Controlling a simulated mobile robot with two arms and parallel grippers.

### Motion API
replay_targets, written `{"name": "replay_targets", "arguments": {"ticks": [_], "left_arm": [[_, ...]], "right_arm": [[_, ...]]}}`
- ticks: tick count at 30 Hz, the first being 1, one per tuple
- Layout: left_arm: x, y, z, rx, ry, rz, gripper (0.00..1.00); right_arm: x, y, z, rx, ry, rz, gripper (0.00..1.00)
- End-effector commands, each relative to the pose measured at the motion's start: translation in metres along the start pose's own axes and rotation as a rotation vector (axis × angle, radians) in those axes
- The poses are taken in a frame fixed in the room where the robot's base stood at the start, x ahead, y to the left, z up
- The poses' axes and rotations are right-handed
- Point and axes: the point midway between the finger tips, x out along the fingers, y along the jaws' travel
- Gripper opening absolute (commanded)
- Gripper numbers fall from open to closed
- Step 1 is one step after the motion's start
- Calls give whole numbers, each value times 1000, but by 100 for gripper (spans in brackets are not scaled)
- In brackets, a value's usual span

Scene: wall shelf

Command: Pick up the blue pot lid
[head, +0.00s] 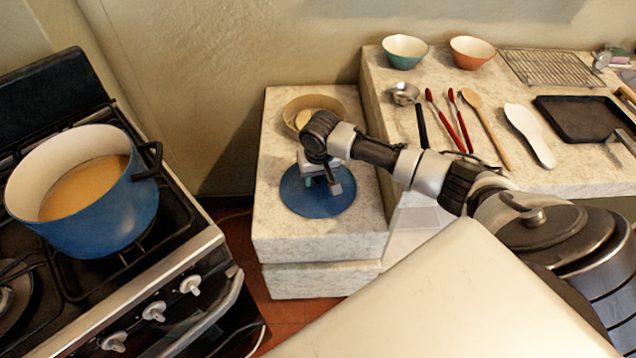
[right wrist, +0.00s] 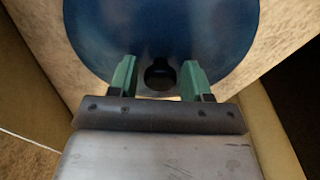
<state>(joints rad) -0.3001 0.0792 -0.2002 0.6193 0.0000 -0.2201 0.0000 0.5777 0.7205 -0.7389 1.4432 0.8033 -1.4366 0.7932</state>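The blue pot lid (head: 316,204) lies flat on the lower stone block in the head view. My right gripper (head: 320,182) is over it and hides part of its middle. In the right wrist view the blue lid (right wrist: 160,28) fills the top, with its dark knob (right wrist: 160,73). My right gripper's green fingertips (right wrist: 160,75) are open, one on each side of the knob, with a visible gap to it on both sides. The large blue pot (head: 95,222), open and with tan contents, stands on the stove at left. My left gripper is not in view.
A tan bowl (head: 292,108) stands behind the lid, partly hidden by my right arm. The higher counter (head: 470,88) at right holds bowls, utensils, a rack (head: 552,68) and a black tray (head: 583,118). The stove's front edge (head: 180,270) is left of the block, across a gap.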

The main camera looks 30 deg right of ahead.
Motion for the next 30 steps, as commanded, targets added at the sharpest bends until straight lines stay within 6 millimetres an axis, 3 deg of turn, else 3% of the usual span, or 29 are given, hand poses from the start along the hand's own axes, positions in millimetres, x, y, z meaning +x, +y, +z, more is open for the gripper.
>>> {"name": "replay_targets", "arguments": {"ticks": [1,9,19,30], "left_arm": [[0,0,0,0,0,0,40],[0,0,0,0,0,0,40],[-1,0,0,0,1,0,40],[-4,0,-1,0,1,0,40]], "right_arm": [[0,0,0,0,0,0,41],[0,0,0,0,0,0,0],[-8,0,-2,0,2,-1,0],[-76,0,-10,0,4,-2,0]]}}
